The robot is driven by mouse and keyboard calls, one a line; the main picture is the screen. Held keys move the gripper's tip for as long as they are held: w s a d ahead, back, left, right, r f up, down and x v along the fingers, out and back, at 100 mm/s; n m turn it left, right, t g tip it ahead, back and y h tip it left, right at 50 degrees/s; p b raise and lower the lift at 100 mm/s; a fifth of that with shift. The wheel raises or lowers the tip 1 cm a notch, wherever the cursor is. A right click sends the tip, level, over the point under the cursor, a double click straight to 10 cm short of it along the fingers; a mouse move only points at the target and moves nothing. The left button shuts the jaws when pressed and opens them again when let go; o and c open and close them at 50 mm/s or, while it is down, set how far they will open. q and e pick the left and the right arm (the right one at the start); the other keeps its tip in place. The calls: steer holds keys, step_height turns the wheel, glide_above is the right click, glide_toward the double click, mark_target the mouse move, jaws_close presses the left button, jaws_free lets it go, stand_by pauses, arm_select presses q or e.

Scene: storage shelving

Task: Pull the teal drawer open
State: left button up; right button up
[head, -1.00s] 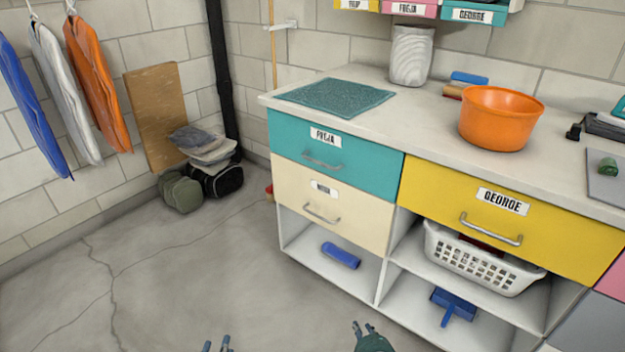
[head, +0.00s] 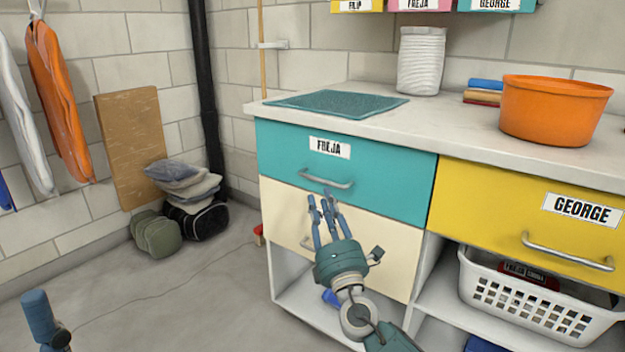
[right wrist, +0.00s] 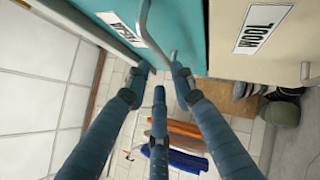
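The teal drawer (head: 390,178) is shut, flush in the unit, with a FREJA label and a grey bar handle (head: 326,180). My right gripper (head: 322,199) is just below the handle, in front of the cream drawer. In the right wrist view its three blue fingers (right wrist: 160,78) are spread with nothing between them. The handle (right wrist: 151,35) there lies just ahead of the fingertips; contact is unclear. A blue part of my left arm or gripper (head: 38,310) shows at the lower left; its fingers cannot be made out.
The cream drawer (head: 385,240) is below and the yellow GEORGE drawer (head: 480,195) to the right, both shut. A white basket (head: 530,305) stands in the open shelf. The countertop holds a teal mat (head: 340,103) and orange tub (head: 555,110).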

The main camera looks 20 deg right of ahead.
mark_target(315, 179)
steer(key=b+x, duration=0.1)
steer(key=x, duration=0.7)
steer(key=shift+w, duration=0.25)
jaws_close()
